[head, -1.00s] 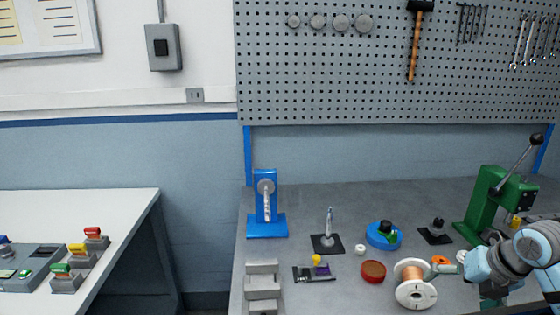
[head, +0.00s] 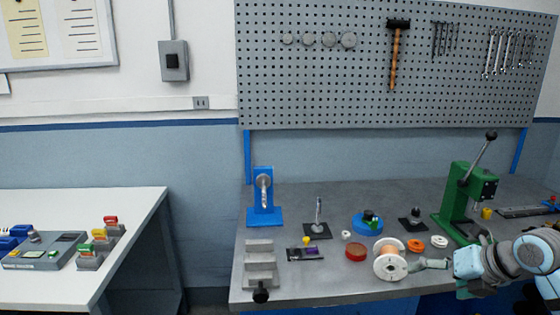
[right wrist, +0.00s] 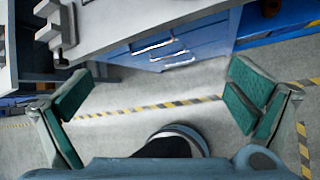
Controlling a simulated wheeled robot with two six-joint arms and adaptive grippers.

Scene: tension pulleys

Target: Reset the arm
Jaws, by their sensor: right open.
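My right arm (head: 505,262) comes in at the lower right of the head view, at the front edge of the workbench, with nothing visibly held. In the right wrist view my right gripper (right wrist: 162,75) is open, its two green-padded fingers wide apart. Between and beyond them are floor and the blue drawers under the bench, with no object between the pads. My left gripper is not in view.
The bench (head: 330,287) holds a copper-wire spool (head: 391,262) close left of my right arm, a green lever press (head: 462,200) behind it, a blue stand (head: 264,200) and a grey stepped block (head: 261,262). A white table (head: 130,260) stands left, across a gap.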

